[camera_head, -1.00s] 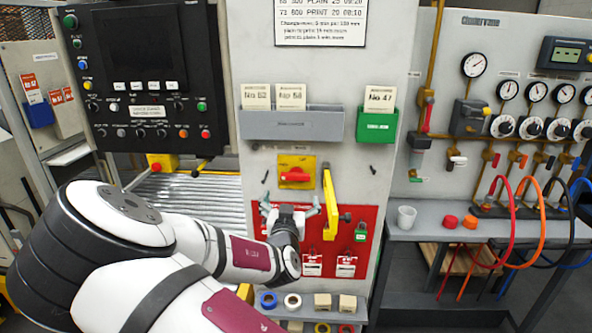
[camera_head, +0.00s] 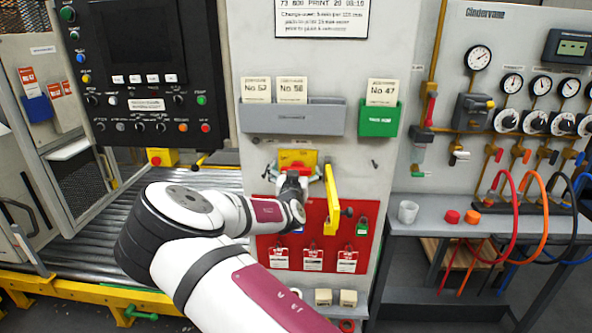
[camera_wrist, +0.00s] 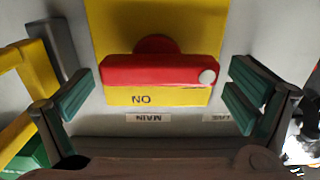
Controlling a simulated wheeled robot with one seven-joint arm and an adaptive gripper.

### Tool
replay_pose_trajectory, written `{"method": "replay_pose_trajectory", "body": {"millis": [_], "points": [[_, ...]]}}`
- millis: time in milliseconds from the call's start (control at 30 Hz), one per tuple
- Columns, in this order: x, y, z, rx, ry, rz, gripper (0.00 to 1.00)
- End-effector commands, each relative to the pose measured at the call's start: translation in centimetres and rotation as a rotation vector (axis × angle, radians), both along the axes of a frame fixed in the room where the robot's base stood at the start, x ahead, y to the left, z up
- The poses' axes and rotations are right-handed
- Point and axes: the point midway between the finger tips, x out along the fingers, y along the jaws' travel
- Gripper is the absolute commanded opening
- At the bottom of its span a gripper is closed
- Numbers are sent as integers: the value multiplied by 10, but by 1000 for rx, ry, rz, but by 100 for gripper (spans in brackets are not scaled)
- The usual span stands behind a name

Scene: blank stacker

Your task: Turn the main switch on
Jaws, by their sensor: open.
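The main switch is a red bar handle (camera_wrist: 155,72) on a yellow plate (camera_wrist: 155,25). The handle lies level, with a white dot near its right end in the wrist view. An upside-down "ON" mark shows on the plate beside the handle, and a "MAIN" label (camera_wrist: 148,117) sits past the plate's edge. In the head view the yellow plate (camera_head: 312,157) is partly hidden by my gripper (camera_head: 293,170). In the wrist view my gripper (camera_wrist: 162,92) is open, with one finger beyond each end of the handle. Both fingers look clear of it.
A yellow bar (camera_head: 330,200) stands upright just right of my gripper. A red board (camera_head: 268,242) with tags and a green padlock (camera_head: 362,226) is below. A grey card rack (camera_head: 290,120) and a green holder (camera_head: 380,120) are above.

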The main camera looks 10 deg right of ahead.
Motion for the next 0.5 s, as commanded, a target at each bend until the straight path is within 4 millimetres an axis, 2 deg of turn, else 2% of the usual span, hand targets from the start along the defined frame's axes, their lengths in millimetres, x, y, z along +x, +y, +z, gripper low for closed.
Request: {"method": "replay_pose_trajectory", "body": {"millis": [333, 367, 500], "points": [[4, -2, 0, 0, 0, 0, 99], [4, -2, 0, 0, 0, 0, 97], [4, -2, 0, 0, 0, 0, 65]]}}
